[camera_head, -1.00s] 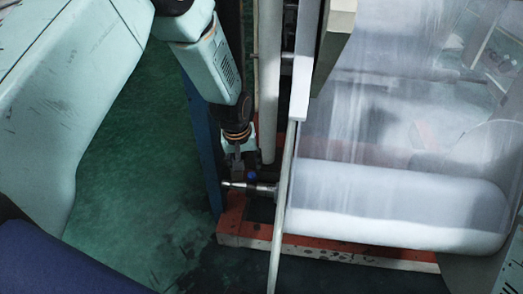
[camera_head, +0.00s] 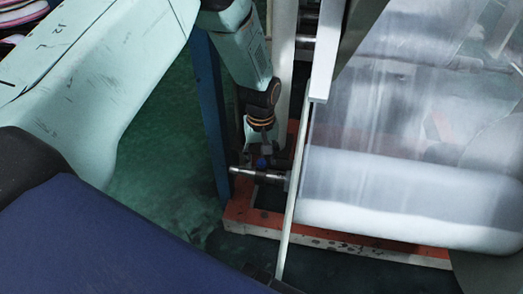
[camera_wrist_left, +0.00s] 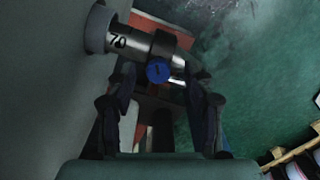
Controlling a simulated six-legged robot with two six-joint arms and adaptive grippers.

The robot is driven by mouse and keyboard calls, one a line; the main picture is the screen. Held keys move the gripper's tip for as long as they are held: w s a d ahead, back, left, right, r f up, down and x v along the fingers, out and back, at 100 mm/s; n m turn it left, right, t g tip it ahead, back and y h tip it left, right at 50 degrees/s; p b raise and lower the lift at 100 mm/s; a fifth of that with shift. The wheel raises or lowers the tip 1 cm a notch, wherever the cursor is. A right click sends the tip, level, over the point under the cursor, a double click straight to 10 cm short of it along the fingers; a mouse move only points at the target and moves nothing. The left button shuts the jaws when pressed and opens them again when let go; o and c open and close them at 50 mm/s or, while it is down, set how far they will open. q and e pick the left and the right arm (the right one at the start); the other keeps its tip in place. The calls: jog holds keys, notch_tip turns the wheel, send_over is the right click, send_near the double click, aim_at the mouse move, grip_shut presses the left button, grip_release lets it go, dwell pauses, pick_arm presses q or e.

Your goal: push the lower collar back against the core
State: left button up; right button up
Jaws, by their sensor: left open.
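The lower collar (camera_wrist_left: 160,46) is a dark ring with a blue knob (camera_wrist_left: 158,71), on a metal shaft (camera_wrist_left: 128,42). In the head view the blue knob (camera_head: 262,162) shows small beside the film roll (camera_head: 400,203). The grey core end (camera_wrist_left: 97,30) is at upper left in the wrist view. A stretch of shaft with dark marks shows between it and the collar. My left gripper (camera_wrist_left: 158,100) is open, its fingers on either side below the knob. In the head view my left gripper (camera_head: 257,148) is over the shaft; contact cannot be told. My right gripper is not in view.
A thin pale bar (camera_head: 294,195) slants between the collar and the roll. A blue post (camera_head: 211,120) stands left of the shaft end. The orange base (camera_head: 240,214) lies below. Green floor (camera_head: 155,150) is open to the left.

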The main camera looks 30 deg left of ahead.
aim_at(260, 173)
pick_arm(q)
jog(key=shift+d+f, duration=0.15)
jog(key=shift+f, duration=0.65)
jog(key=shift+w+f, duration=0.1)
jog(key=shift+f, duration=0.2)
jog(key=shift+r, duration=0.1)
jog(key=shift+c, duration=0.4)
grip_shut()
